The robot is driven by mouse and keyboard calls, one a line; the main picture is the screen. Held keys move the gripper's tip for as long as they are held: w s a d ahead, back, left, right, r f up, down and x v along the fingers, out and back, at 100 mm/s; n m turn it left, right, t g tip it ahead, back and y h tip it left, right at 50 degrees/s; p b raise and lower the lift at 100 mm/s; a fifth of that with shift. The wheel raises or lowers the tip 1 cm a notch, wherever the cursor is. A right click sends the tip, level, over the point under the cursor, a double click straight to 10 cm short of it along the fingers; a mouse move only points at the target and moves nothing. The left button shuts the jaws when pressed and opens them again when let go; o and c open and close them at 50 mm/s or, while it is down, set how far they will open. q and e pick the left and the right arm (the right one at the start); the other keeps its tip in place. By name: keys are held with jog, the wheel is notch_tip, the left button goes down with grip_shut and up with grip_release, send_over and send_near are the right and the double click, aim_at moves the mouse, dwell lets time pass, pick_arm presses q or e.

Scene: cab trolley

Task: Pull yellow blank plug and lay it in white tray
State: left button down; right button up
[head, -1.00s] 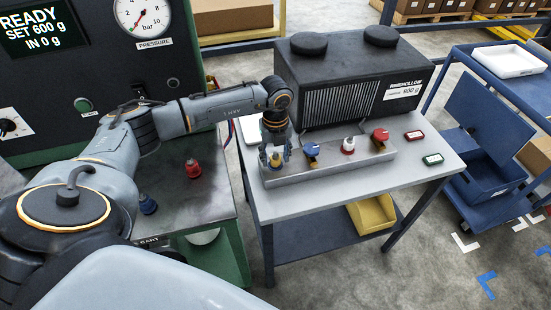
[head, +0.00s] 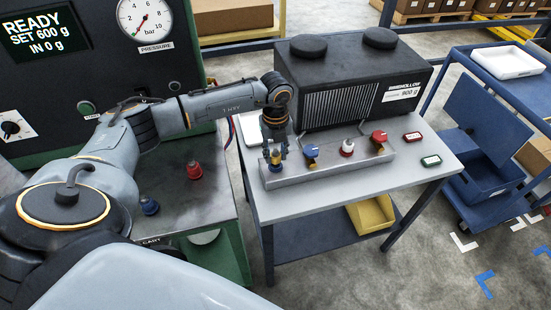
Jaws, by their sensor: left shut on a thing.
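The yellow blank plug (head: 276,158) is at the left end of the grey manifold bar (head: 330,167) on the work table. My left gripper (head: 275,155) points down from above and is shut on this plug; the fingers hide part of it. I cannot tell whether the plug is still seated in the bar. A shallow white tray (head: 508,64) lies empty on top of the blue trolley at the far right. A white flat object (head: 250,130), partly hidden by my left arm, lies at the table's back left. My right gripper is not in view.
The table's front strip is clear. A yellow bin (head: 372,214) sits on the lower shelf.

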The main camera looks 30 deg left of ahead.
aim_at(276, 150)
pick_arm(q)
jog(key=shift+r+p, duration=1.3)
jog(key=shift+r, duration=0.65)
